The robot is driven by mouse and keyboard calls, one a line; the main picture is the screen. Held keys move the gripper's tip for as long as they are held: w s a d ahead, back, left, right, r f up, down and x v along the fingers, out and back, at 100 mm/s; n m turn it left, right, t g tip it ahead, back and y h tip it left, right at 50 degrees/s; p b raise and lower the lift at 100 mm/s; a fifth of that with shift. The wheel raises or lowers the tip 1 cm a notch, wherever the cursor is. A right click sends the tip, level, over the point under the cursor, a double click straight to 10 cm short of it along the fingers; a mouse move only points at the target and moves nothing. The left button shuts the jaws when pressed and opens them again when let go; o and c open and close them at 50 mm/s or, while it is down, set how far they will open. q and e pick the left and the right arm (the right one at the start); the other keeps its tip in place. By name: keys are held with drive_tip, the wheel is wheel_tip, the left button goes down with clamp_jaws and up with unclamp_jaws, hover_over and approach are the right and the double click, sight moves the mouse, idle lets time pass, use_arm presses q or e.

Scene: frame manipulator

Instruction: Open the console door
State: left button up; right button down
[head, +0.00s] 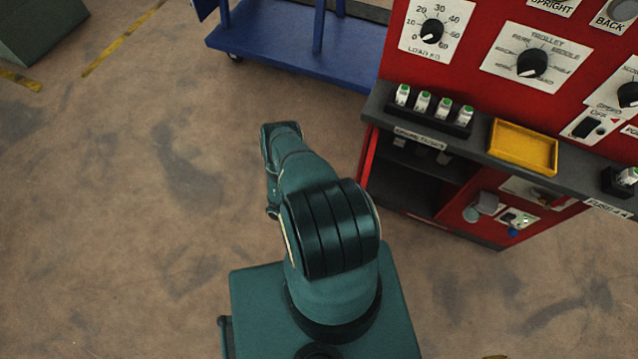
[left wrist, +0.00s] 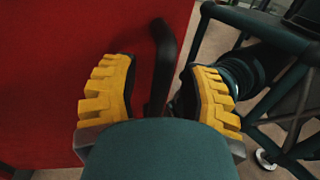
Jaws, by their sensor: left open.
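The red console (head: 455,75) stands at the right in the head view. In the left wrist view, a flat red panel (left wrist: 65,60) fills the left side. A black bar handle (left wrist: 163,60) stands at this panel's right edge. My left gripper (left wrist: 160,78) is open, with one yellow finger on each side of the handle's lower part. I cannot tell whether either finger touches it. The handle's lower end is hidden behind my gripper's body. I cannot make out the left gripper in the head view, and the right gripper is not in view.
The console's grey ledge (head: 475,150) carries a yellow tray (head: 523,147) and several green-topped fuses. A dark open shelf space (head: 405,185) lies below it. A blue cart (head: 290,45) stands behind. The brown floor (head: 120,200) at the left is clear.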

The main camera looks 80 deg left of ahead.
use_arm(q)
drive_tip(key=v, duration=1.1)
drive_tip(key=shift+w, duration=0.1)
